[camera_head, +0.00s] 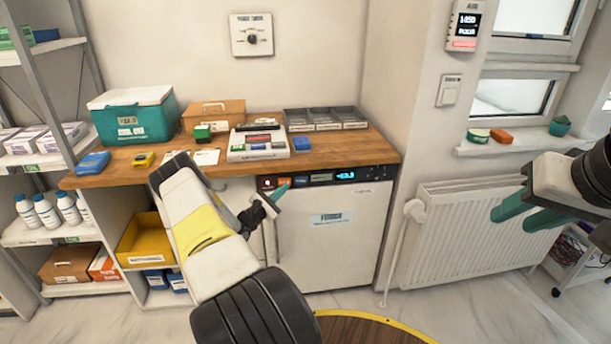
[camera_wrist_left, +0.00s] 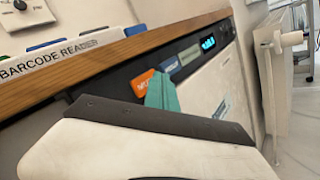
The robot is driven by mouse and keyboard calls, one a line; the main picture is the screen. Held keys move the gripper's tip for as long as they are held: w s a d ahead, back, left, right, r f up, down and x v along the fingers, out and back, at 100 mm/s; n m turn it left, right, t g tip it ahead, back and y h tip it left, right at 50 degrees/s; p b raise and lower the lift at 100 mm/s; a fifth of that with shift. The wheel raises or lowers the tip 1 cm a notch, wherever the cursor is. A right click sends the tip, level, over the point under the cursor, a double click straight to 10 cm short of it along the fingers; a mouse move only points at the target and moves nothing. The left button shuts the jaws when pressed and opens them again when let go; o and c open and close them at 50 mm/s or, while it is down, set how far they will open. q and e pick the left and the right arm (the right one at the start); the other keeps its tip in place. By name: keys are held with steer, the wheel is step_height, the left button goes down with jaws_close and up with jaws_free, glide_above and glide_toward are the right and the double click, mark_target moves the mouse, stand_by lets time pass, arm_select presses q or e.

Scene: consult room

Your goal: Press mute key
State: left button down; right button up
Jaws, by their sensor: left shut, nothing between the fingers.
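The fridge (camera_head: 331,237) stands under the wooden counter, with a dark control panel (camera_head: 320,180) along its top. In the left wrist view the panel carries an orange key (camera_wrist_left: 143,84), its lettering partly hidden, a grey-green key (camera_wrist_left: 168,64) beside it and a lit blue display (camera_wrist_left: 208,43). My left gripper (camera_head: 280,192) is shut and empty, its teal fingertips at the panel's left part. In the left wrist view the fingertips (camera_wrist_left: 161,92) overlap the orange key's right side; I cannot tell if they touch it. My right gripper (camera_head: 528,213) is open and empty before the radiator.
The wooden counter (camera_head: 365,149) overhangs just above the panel and holds a barcode reader tray (camera_head: 258,146), boxes and a teal cooler (camera_head: 133,115). A radiator (camera_head: 457,232) is to the right of the fridge. Shelves with bottles stand at left.

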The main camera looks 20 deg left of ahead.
arm_select(q)
steer(key=shift+w+a, duration=0.1)
steer(key=shift+w, duration=0.05)
steer(key=shift+w+a, duration=0.1)
steer(key=shift+w, duration=0.1)
stand_by(0.3)
steer(key=shift+w+a, duration=0.25)
steer(key=shift+w, duration=0.2)
stand_by(0.7)
stand_by(0.4)
steer(key=shift+s+d, duration=0.45)
steer(key=shift+s, duration=0.35)
steer(key=s+d, duration=0.1)
steer(key=s, duration=0.2)
steer(key=s+d, duration=0.1)
steer(key=shift+s+d, duration=0.15)
steer(key=shift+d, duration=0.15)
stand_by(0.5)
